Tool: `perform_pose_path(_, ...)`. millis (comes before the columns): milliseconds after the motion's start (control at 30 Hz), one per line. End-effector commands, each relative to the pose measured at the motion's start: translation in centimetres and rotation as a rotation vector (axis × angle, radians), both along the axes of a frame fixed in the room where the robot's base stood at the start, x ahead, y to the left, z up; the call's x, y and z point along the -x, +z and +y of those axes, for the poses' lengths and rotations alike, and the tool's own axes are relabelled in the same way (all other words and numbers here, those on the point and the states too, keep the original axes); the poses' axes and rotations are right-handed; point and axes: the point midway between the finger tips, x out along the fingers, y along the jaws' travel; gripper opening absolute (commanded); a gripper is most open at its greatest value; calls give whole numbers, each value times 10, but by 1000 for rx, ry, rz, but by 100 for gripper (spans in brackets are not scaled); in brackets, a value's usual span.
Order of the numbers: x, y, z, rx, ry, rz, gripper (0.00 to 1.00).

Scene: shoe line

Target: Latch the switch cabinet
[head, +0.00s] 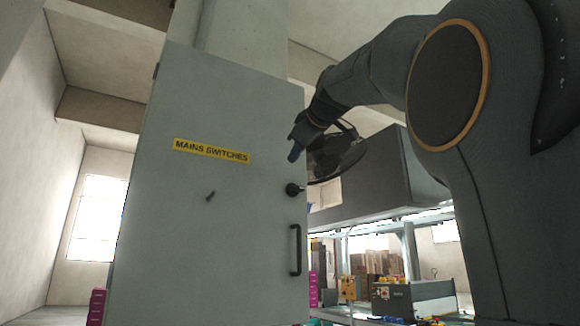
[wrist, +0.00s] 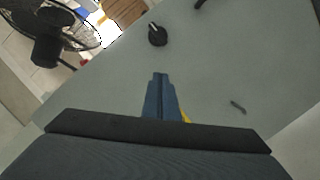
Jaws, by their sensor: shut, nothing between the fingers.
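The grey switch cabinet (head: 220,240) fills the middle of the head view, its door closed or nearly so; I cannot tell if it is flush. It carries a yellow label (head: 212,151) reading MAINS SWITCHES. A round black knob (head: 294,189) with a light mark sits near the door's right edge, above a black bar handle (head: 295,250). The knob also shows in the wrist view (wrist: 157,36), beyond my fingertips. My gripper (head: 294,152) is above the knob, apart from it. Its blue fingers (wrist: 160,78) are together and empty in front of the door.
A small dark mark or lever (head: 210,196) is on the door below the label. A black fan (head: 336,152) stands behind the cabinet's right edge, also in the wrist view (wrist: 50,35).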

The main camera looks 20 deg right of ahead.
Motion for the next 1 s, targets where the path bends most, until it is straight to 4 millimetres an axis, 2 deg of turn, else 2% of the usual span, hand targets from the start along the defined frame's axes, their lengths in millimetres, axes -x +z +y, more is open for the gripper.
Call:
perform_pose_path(167,8,1,1,0,1,1,0)
perform_pose_path(567,6,3,-1,-29,1,4,0)
perform_pose_path(767,0,14,-15,-222,0,22,0)
perform_pose_path(1000,-8,29,-35,-548,-3,45,0)
